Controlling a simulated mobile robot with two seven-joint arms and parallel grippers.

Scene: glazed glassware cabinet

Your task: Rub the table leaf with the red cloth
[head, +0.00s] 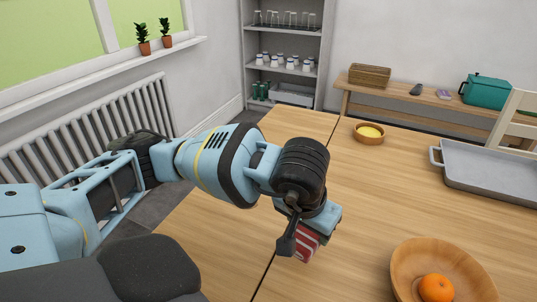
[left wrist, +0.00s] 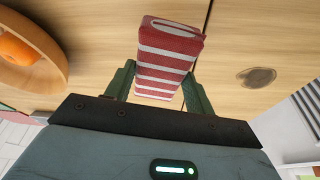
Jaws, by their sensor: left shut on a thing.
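The red cloth (left wrist: 168,58) is a folded pad with white stripes, and it also shows in the head view (head: 307,245). My left gripper (head: 304,236) is shut on it; in the left wrist view both green fingers (left wrist: 158,85) flank it. The cloth is over the table near the seam; I cannot tell whether it touches the wood. The table leaf (head: 215,215) is the wooden part left of the seam in the head view. A dark round mark (left wrist: 257,77) lies on it beside the cloth; my arm hides it in the head view. My right gripper is out of view.
A wooden bowl (head: 405,268) with an orange (head: 436,288) stands at the front right. A small bowl with yellow contents (head: 369,133) and a grey tray (head: 490,172) are farther back. A radiator (head: 85,130) stands left of the table. The table's middle is clear.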

